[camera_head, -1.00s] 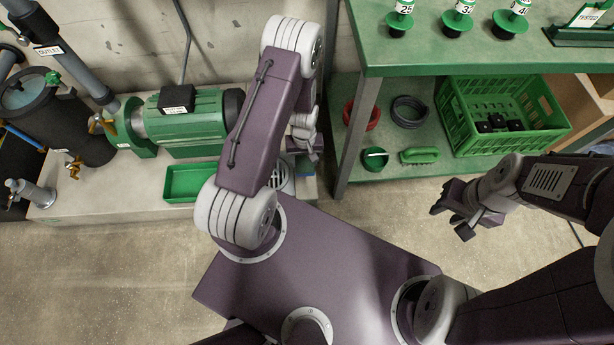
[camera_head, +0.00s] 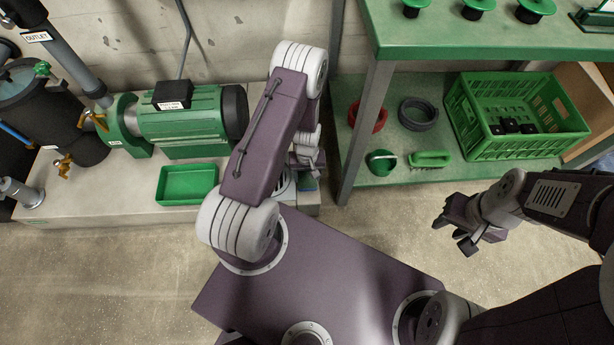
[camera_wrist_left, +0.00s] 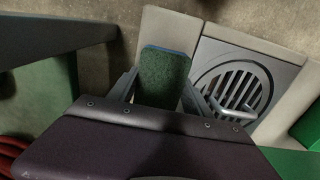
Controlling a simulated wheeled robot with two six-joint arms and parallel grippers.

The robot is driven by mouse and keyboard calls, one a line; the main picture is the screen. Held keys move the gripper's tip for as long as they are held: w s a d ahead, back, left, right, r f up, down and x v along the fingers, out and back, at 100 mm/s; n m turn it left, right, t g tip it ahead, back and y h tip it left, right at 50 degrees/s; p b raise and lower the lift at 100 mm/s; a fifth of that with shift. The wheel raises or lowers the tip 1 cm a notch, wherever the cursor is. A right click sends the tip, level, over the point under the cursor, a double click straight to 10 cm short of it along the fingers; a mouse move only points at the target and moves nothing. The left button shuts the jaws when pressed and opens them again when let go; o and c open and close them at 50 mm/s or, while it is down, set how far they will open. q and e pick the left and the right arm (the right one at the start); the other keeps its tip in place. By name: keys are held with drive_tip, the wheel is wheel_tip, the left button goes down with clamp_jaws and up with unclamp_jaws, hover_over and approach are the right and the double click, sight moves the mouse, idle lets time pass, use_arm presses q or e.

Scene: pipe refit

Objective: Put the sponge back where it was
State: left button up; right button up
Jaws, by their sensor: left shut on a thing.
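The sponge (camera_wrist_left: 163,78), dark green with a blue edge, is between the fingers of my left gripper (camera_wrist_left: 160,92) in the left wrist view. The gripper is shut on it, over the pale plinth and next to a round drain grate (camera_wrist_left: 236,88). In the head view my left gripper (camera_head: 307,163) is at the right end of the plinth (camera_head: 110,207), partly hidden by my own arm. Whether the sponge touches the plinth I cannot tell. My right gripper (camera_head: 455,229) is open and empty, in front of the green shelf.
A green tray (camera_head: 187,185) sits on the plinth below the green pump motor (camera_head: 185,122). On the lower shelf are a green brush (camera_head: 430,159), a red coil (camera_head: 376,116), a dark coil (camera_head: 418,114) and a green crate (camera_head: 515,148). The bench leg (camera_head: 360,135) stands close right of my left gripper.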

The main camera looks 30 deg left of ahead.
use_arm(q)
drive_tip(key=shift+f, duration=0.2)
drive_tip(key=o, duration=1.3)
wheel_tip(320, 180, up, 12)
drive_tip(key=p, duration=0.7)
wheel_tip(320, 180, up, 14)
drive_tip(key=m, duration=0.3)
hover_over(307, 175)
drive_tip(key=s+d, duration=0.2)
drive_tip(key=d, duration=0.1)
drive_tip(key=s+d+r+m+t, duration=0.1)
drive_tip(key=s+d+r+m, duration=0.15)
drive_tip(key=s+r, duration=0.5)
wheel_tip(307, 175, up, 42)
drive_tip(key=w+p, duration=0.1)
drive_tip(key=p, duration=4.1)
drive_tip(key=shift+a+r+m, duration=0.15)
drive_tip(key=shift+a+m, duration=0.1)
drive_tip(key=shift+m, duration=0.1)
